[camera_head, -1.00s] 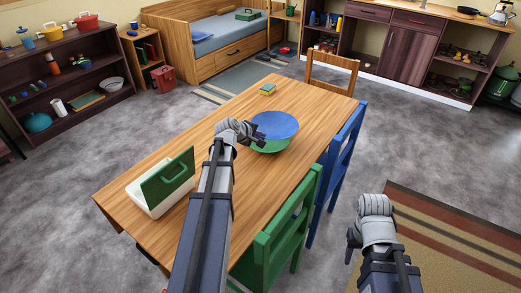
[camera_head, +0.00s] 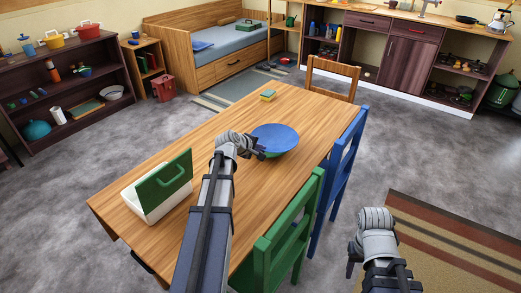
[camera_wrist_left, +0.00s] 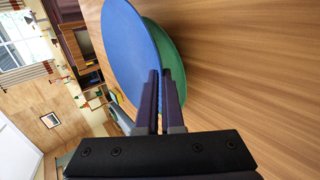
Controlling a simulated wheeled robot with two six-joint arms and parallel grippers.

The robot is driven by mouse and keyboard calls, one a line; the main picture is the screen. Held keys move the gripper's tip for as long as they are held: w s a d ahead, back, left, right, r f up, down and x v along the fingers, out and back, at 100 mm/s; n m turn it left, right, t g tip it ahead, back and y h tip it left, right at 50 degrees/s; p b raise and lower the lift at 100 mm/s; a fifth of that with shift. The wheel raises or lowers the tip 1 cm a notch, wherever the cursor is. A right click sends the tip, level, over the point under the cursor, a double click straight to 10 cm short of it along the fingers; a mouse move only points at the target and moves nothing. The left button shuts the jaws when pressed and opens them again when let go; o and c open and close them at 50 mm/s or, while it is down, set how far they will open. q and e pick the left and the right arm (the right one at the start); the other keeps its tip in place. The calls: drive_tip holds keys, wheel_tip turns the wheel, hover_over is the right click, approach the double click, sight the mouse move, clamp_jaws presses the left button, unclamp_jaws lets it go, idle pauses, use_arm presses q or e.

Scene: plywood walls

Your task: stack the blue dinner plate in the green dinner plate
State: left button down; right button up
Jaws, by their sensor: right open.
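The blue dinner plate (camera_head: 277,138) is over the green dinner plate (camera_head: 270,155) on the wooden table. It hides most of the green plate, whose rim shows at the near left. My left gripper (camera_head: 260,150) is at the near-left edge of the blue plate. In the left wrist view its fingers (camera_wrist_left: 162,88) are close together, with the rim of the blue plate (camera_wrist_left: 128,50) between them. The green plate (camera_wrist_left: 163,55) shows below it there, with a gap near the fingers. My right gripper (camera_head: 351,260) is open and empty, off the table at the right.
A white box with a raised green lid (camera_head: 165,185) stands at the table's left end. A yellow-green sponge (camera_head: 267,95) lies at the far end. A green chair (camera_head: 285,235), a blue chair (camera_head: 340,175) and a wooden chair (camera_head: 332,78) surround the table. The table middle is mostly clear.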

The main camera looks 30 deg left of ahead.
use_arm(q)
drive_tip(key=shift+f, duration=0.4)
drive_tip(key=c, duration=1.1)
unclamp_jaws()
drive_tip(key=shift+o, duration=0.2)
drive_tip(key=shift+r, duration=0.5)
drive_tip(key=p+v, duration=0.8)
drive_tip(key=v, duration=0.4)
drive_tip(key=shift+r, duration=0.15)
